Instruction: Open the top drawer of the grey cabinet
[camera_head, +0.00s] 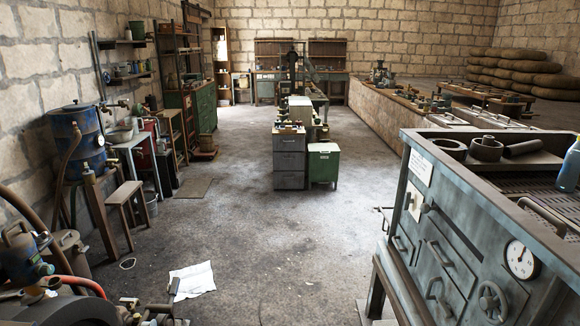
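The grey cabinet (290,182) stands upright on the floor near the middle of the room, some distance ahead of me. Its front faces me and shows a stack of drawers. The top drawer (289,143) looks closed, flush with the drawers below it. Its handle is too small to make out clearly. Small items lie on the cabinet's top. Neither of my grippers shows in the head view.
A green cabinet (324,164) stands against the grey cabinet's right side. A large grey machine with a gauge (520,260) fills the right foreground. A stool (127,208) and blue tank (78,140) are at left. Paper (193,280) lies on the floor. The middle floor is open.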

